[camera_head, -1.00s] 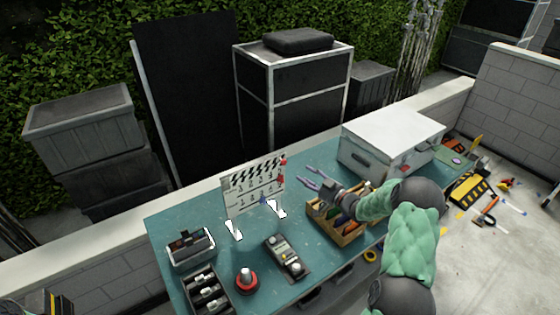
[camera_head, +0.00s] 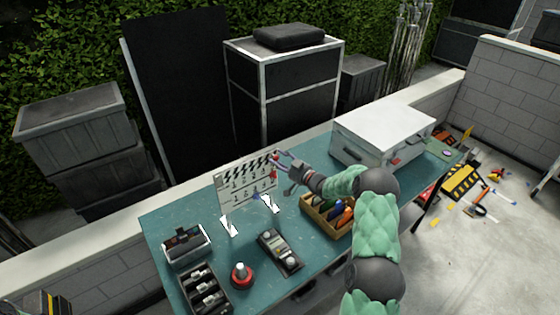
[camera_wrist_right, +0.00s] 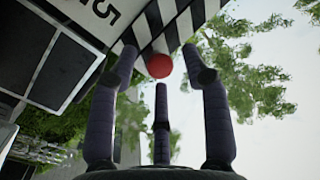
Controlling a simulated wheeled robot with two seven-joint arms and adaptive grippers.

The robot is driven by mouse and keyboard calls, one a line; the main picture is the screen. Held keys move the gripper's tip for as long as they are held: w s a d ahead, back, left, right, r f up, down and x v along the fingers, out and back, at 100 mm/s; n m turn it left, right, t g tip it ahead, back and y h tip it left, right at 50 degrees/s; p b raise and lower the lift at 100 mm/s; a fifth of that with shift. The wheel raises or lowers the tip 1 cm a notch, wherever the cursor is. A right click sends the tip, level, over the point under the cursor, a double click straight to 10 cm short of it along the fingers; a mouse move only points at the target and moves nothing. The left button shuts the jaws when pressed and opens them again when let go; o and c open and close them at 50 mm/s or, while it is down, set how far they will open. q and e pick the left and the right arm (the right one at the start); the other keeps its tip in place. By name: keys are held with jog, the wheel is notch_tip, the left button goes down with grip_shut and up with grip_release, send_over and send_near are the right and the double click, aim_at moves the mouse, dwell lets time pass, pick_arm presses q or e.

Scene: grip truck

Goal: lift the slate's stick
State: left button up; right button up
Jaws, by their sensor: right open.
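The slate (camera_head: 243,184), a white clapperboard with a black-and-white striped stick (camera_head: 247,168) along its top, stands upright on white feet on the teal table. A small red ball sits at the stick's right end; it shows large in the right wrist view (camera_wrist_right: 159,66). My right gripper (camera_head: 279,158) is at that right end of the slate. In the right wrist view its fingers (camera_wrist_right: 160,90) are spread apart around the ball, with a gap visible. Whether any finger touches the ball is unclear. My left gripper is not in view.
A wooden tool box (camera_head: 318,219) stands below my right forearm. A black control box (camera_head: 279,252), a red button (camera_head: 241,276) and a battery tray (camera_head: 204,291) sit nearer the front. A white case (camera_head: 383,132) stands at the table's right. A low wall runs behind.

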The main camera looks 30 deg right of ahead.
grip_shut()
jog(key=shift+r, duration=0.5)
jog(key=a+r+n, duration=0.2)
jog(key=r+n, duration=0.1)
jog(key=r, duration=0.3)
jog(key=a+r+n+g+h, duration=0.1)
jog(key=r+n, duration=0.2)
jog(key=r, duration=0.3)
jog(key=shift+s+a+b, duration=0.2)
jog(key=shift+a+b, duration=0.15)
jog(key=shift+b, duration=0.05)
grip_release()
